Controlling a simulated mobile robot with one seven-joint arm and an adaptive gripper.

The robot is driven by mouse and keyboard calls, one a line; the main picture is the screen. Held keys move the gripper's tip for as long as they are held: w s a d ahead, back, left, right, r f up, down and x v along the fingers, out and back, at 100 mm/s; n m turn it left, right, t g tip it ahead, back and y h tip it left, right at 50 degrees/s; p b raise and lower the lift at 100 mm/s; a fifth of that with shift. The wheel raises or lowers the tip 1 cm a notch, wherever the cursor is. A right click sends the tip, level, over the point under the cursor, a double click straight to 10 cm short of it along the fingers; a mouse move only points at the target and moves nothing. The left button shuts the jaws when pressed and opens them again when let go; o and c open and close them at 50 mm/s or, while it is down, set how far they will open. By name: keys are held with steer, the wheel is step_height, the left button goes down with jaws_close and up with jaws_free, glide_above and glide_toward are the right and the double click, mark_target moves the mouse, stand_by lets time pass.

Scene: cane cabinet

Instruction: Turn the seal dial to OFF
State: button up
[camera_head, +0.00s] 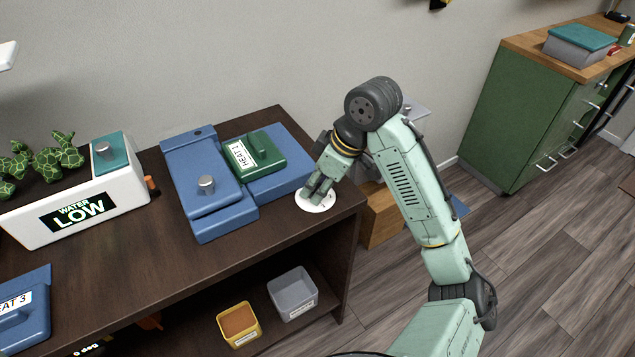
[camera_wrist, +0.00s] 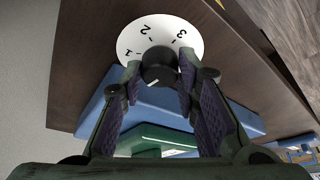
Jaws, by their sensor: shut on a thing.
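The seal dial is a white round plate (camera_head: 316,208) at the right front corner of the dark wooden top. In the wrist view its face (camera_wrist: 165,24) shows the numbers 1, 2 and 3 with tick marks. A black knob (camera_wrist: 158,62) stands at its centre, with a short pale mark on the side facing my palm. My gripper (camera_head: 318,190) comes down over the dial, and in the wrist view its two fingers (camera_wrist: 159,76) are shut on the knob from both sides. No OFF label shows; the fingers and knob cover the lower part of the face.
A blue case with a green HEAT 1 block (camera_head: 265,157) stands close to the left of the dial. A white WATER LOW box (camera_head: 120,195) is farther left. Yellow and grey bins (camera_head: 293,312) sit on the shelf below. The floor to the right is mostly open.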

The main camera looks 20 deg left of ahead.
steer(key=shift+n+g, duration=0.3)
steer(key=shift+n, duration=0.5)
steer(key=o, duration=0.8)
steer(key=shift+o, duration=0.2)
steer(key=shift+r, duration=0.1)
steer(key=v, duration=1.2)
steer(key=shift+w+a, duration=0.1)
steer(key=shift+w, duration=0.05)
